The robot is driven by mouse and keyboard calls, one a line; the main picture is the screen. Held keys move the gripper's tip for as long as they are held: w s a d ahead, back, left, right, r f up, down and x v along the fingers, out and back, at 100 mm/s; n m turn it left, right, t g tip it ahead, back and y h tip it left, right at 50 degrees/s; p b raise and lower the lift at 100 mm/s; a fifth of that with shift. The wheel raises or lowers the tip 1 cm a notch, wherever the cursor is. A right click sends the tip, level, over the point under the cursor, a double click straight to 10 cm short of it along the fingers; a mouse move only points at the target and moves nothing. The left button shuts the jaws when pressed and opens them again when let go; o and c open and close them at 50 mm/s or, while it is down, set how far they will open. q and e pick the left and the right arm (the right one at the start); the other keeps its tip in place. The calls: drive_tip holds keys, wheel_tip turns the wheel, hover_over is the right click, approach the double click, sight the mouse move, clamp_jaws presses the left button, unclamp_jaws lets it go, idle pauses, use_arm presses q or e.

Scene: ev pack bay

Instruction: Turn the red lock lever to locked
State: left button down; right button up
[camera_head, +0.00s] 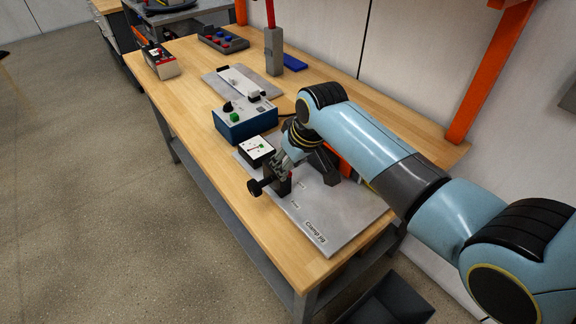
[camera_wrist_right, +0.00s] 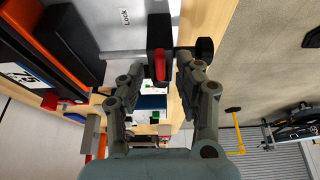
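The red lock lever (camera_wrist_right: 160,66) shows in the right wrist view on a black block (camera_wrist_right: 159,32), next to a "Lock" label. My right gripper (camera_wrist_right: 160,68) is open, with one finger on each side of the lever and gaps visible. Whether either finger touches it I cannot tell. In the head view my right gripper (camera_head: 279,172) reaches down over the clamp jig plate (camera_head: 335,218), at the black block with its round black knob (camera_head: 255,187). The lever is hidden there behind the gripper. My left gripper is not in view.
A blue control box (camera_head: 245,124) and a small white-topped box (camera_head: 257,150) stand close beyond my right gripper. An orange and black fixture part (camera_head: 345,168) stands on the plate under my arm. The wooden bench top (camera_head: 188,108) is clear at the left front.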

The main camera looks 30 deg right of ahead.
drive_tip(key=shift+w+f, duration=0.2)
drive_tip(key=shift+f, duration=0.4)
clamp_jaws()
drive_tip(key=shift+d+n, duration=0.1)
drive_tip(key=shift+n, duration=0.2)
drive_tip(key=w+d+n+g+y+b, duration=0.3)
drive_tip(key=n+b, duration=0.9)
drive_tip(key=n, duration=0.5)
drive_tip(key=shift+w+d+n+g+y, duration=0.35)
drive_tip(key=shift+w+g+y, duration=0.15)
drive_tip(key=shift+w+g, duration=0.65)
